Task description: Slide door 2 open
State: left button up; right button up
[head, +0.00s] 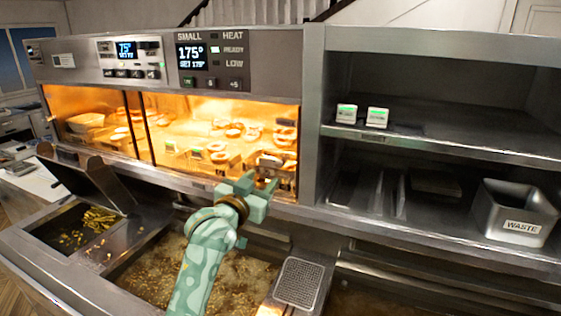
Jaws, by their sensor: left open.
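The lit heated cabinet (230,92) runs along the back left, with glazed front panels. Dark upright frame edges (140,127) stand left of its middle. I see no number on the panels, so I cannot tell which is door 2 or how far any panel stands open. My left gripper (259,186) is open and empty, at the cabinet's lower front edge towards its right end. It covers part of that edge; I cannot tell whether it touches. My right gripper is not in view.
Food items (218,147) lie inside the cabinet. Fryer vats with oil (150,270) lie below my left arm, with a raised lid (85,180) at left. A perforated plate (299,283) sits at the front. Right are steel shelves (440,140) and a WASTE bin (513,214).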

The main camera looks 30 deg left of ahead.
aim_at(278, 164)
pick_arm(q)
jog(key=w, duration=1.1)
jog(key=shift+w+a+f, duration=0.15)
jog(key=shift+w+a, duration=0.05)
jog(key=shift+a, duration=0.1)
jog(key=shift+w, duration=0.55)
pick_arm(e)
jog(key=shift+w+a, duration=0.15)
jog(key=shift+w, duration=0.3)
pick_arm(q)
jog(key=shift+s, duration=0.1)
grip_shut()
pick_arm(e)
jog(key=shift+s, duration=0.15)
